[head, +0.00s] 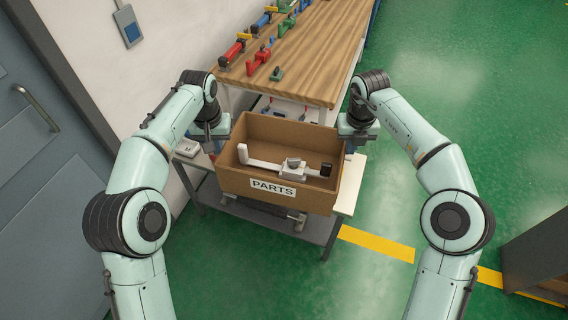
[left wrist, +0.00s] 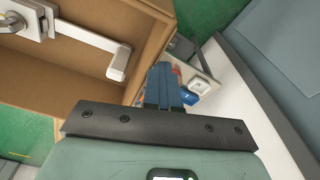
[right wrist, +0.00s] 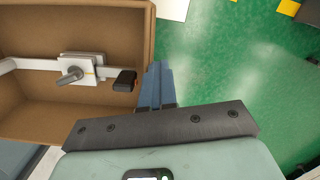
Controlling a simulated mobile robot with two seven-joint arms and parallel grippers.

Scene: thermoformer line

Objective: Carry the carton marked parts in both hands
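The open brown carton (head: 236,178), with a PARTS label (head: 273,188) on its front, is upright between my grippers above a small white-topped stand. A white bar-shaped part with a grey clamp and black end (head: 292,166) lies inside it. My left gripper (head: 213,140) is at the left wall; its fingers (left wrist: 165,85) point down by the rim. My right gripper (head: 352,140) is at the right wall; its fingers (right wrist: 156,85) overlap the rim in the right wrist view. Both finger pairs look close together. Whether they grip the walls, or the carton touches the stand, is unclear.
The stand's white top (head: 347,192) shows right of the carton. A wooden workbench (head: 317,60) with several colored clamps (head: 258,61) is behind. A wall and grey door (head: 45,190) are at left, a dark cabinet (head: 540,245) at right. Green floor (head: 460,70) is open at right.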

